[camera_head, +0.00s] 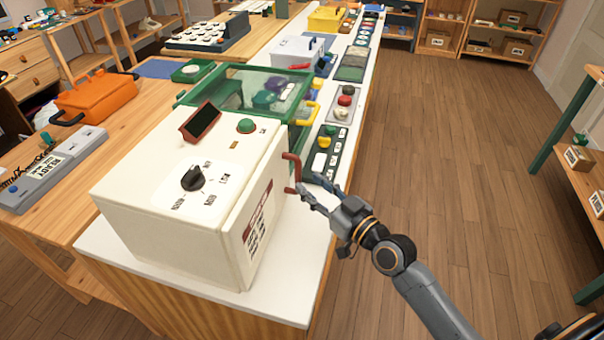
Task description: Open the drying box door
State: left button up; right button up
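A white box (150,240), which I take to be the drying box, stands at the near end of the white-topped counter. Its top has a black dial knob (192,178), a green button (246,126) and a dark red-framed display (201,122). The labelled door (262,215) is on its right side and looks shut. A red handle (292,172) sticks out from the door's far part. My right gripper (307,187) is beside the handle, fingers spread and pointing at it. Whether a fingertip touches the handle I cannot tell. My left gripper is not in view.
A green-framed clear case (262,92) stands right behind the box. A panel with coloured buttons (322,158) lies on the counter beyond the handle. An orange case (96,98) is on the wooden table at left. The floor (450,180) to the right is clear.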

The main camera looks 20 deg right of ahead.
aim_at(300, 176)
jog(key=shift+x, duration=2.05)
grip_shut()
